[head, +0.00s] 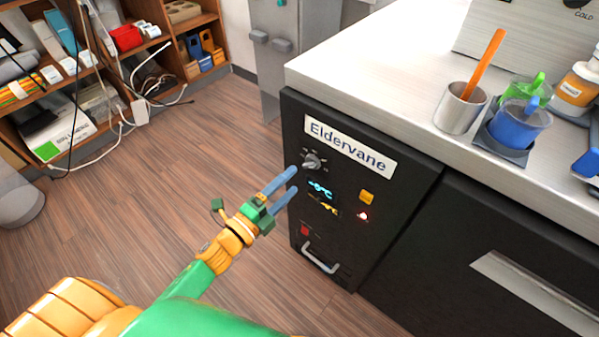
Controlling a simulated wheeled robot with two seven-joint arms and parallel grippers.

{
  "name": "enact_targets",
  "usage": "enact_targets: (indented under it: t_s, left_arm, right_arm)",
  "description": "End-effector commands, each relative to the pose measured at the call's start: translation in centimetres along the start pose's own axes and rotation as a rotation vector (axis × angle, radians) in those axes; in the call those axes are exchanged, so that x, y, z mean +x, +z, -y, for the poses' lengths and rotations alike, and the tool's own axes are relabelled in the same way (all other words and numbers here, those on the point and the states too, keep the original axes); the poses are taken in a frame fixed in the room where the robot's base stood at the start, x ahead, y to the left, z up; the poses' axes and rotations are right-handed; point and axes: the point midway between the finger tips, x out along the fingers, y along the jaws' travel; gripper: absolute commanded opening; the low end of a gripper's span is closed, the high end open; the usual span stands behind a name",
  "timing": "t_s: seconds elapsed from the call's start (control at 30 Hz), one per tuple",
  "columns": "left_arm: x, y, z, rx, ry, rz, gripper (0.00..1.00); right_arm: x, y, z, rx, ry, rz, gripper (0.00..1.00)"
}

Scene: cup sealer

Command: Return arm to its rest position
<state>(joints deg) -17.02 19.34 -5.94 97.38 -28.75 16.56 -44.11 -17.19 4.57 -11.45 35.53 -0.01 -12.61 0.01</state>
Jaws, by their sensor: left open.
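My left gripper (286,187) has blue fingers on a green and orange wrist. It is open and empty, with its fingers apart, in front of a black machine (376,187) labelled Eldervane. The upper fingertip is close to the grey knob (312,161) on the panel; I cannot tell whether it touches. A small display (321,190) glows cyan and yellow right of the fingers. A red light (362,215) is lit below a yellow button (366,196). My right gripper is not in view.
The machine sits under a light counter (375,70) holding a metal cup (459,108) with an orange stick, a blue cup (520,122) and jars. A handle (320,258) juts from the machine's lower front. Shelves (150,62) stand at the back left. The wooden floor (165,195) between is open.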

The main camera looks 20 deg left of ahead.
Motion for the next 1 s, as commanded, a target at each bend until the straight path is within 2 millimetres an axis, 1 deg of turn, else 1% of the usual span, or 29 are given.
enact_targets:
  t_s: [0.03, 0.1, 0.5, 0.57, 0.63, 0.67, 0.7, 0.73, 0.77, 0.8, 0.87, 0.9, 1.0]
  left_arm:
    - [-0.5, 0.0, 0.0, 0.000, 0.001, 0.000, 0.81]
    - [-0.8, 0.0, 0.0, 0.001, 0.000, -0.001, 0.81]
    - [-0.8, 0.1, -0.1, -0.010, 0.007, 0.005, 0.81]
    - [-1.1, 0.7, -1.3, -0.077, 0.057, 0.039, 0.81]
    - [-2.5, 1.7, -4.9, -0.252, 0.188, 0.135, 0.81]
    - [-3.6, 2.0, -7.1, -0.355, 0.264, 0.196, 0.81]
    - [-5.8, 2.2, -10.4, -0.508, 0.373, 0.296, 0.81]
    - [-7.8, 2.0, -12.8, -0.620, 0.455, 0.378, 0.81]
    - [-10.0, 1.5, -15.2, -0.726, 0.534, 0.463, 0.81]
    - [-13.2, 0.5, -17.9, -0.854, 0.631, 0.579, 0.81]
    - [-18.1, -1.3, -20.9, -1.012, 0.757, 0.749, 0.81]
    - [-21.2, -2.6, -22.3, -1.095, 0.828, 0.856, 0.81]
    - [-27.5, -5.6, -24.1, -1.231, 0.956, 1.077, 0.81]
  right_arm:
    - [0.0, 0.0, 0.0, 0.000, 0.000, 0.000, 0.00]
    - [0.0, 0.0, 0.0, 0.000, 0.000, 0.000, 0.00]
    - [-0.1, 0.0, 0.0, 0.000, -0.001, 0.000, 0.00]
    - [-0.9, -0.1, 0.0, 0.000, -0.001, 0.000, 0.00]
    - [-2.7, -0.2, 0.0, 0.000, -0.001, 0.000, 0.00]
    - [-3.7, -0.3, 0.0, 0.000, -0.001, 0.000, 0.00]
    - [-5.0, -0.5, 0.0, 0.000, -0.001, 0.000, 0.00]
    - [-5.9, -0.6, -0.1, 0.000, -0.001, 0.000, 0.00]
    - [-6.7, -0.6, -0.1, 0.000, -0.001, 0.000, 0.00]
    - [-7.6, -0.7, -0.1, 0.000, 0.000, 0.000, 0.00]
    - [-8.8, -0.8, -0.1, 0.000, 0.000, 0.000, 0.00]
    - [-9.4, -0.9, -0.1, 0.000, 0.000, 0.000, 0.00]
    - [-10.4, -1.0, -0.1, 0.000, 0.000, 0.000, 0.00]
